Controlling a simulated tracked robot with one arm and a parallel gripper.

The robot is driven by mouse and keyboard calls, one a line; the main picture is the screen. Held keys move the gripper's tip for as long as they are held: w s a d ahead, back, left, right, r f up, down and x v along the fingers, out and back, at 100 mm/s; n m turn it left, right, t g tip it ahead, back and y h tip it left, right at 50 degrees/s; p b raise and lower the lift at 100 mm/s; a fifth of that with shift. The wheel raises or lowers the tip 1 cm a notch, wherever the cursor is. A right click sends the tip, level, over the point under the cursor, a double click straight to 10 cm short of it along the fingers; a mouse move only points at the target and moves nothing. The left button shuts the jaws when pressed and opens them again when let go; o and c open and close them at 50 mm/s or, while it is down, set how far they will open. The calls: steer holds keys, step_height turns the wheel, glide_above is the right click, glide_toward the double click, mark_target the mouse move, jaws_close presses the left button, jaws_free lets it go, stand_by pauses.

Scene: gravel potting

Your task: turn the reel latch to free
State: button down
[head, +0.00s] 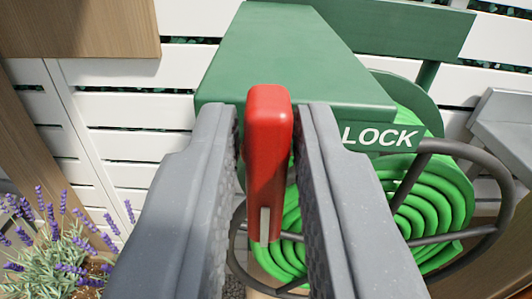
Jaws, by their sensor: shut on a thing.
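The red reel latch (268,150) is a lever that hangs nearly straight down in front of the green reel housing (290,60). A pale stripe marks its lower end. My gripper (268,170) is shut on the latch, with one grey finger on each side of it. The word LOCK (381,136) is printed in white on the housing front, to the right of the latch. My fingers cover the rest of the housing front, so any other label there is hidden.
A coiled bright green hose (430,215) on a dark round frame is below the housing. Lavender (60,245) grows at the lower left. A white slatted fence (130,110) stands behind. A grey ledge (505,125) is at the right.

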steer(key=shift+n, duration=0.3)
steer(key=shift+a+n+p, duration=0.15)
steer(key=shift+n+p, duration=0.85)
steer(key=shift+n, duration=0.1)
steer(key=shift+a+f+n+p, duration=0.2)
steer(key=shift+f+n, duration=0.1)
steer(key=shift+n, duration=2.1)
steer(key=shift+a+f+n+p, duration=0.2)
steer(key=shift+f+n, duration=0.15)
steer(key=shift+n, duration=2.05)
steer(key=shift+a+f+n+p, duration=0.1)
steer(key=shift+f+n+p, duration=0.15)
steer(key=shift+n, duration=2.15)
steer(key=shift+d+f, duration=0.1)
steer(key=c, duration=1.5)
jaws_free()
steer(key=shift+o, duration=0.2)
